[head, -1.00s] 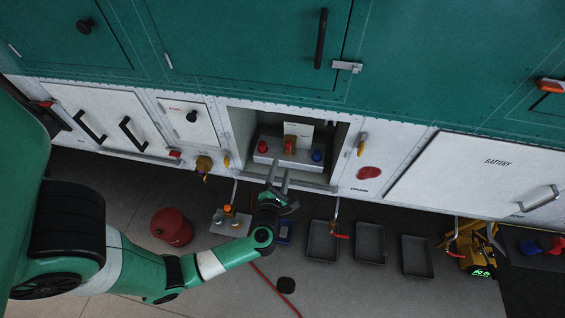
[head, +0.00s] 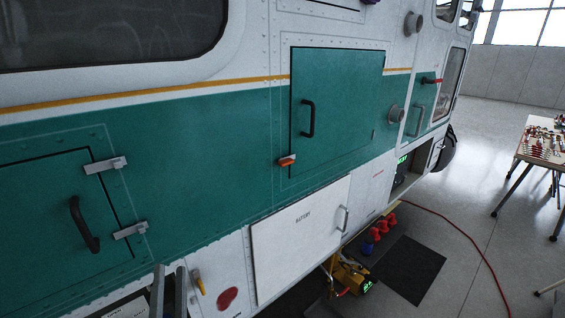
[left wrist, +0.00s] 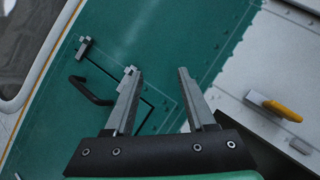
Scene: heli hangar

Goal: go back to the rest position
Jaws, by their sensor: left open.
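My left gripper (head: 169,290) shows at the bottom edge of the head view, its two grey fingers pointing up in front of the helicopter's side. In the left wrist view the left gripper (left wrist: 157,98) is open, its fingers wide apart with nothing between them. Behind it is the green panel (left wrist: 130,45) with a black handle (left wrist: 90,92) and grey latches. My right gripper is in neither view.
The helicopter's white and green side fills most of the head view, with a battery door (head: 300,238) low in the middle. A yellow device (head: 350,276) and red and blue items (head: 373,240) stand below it. A table (head: 543,145) is at the right. The floor between is mostly clear, with a red hose (head: 470,240).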

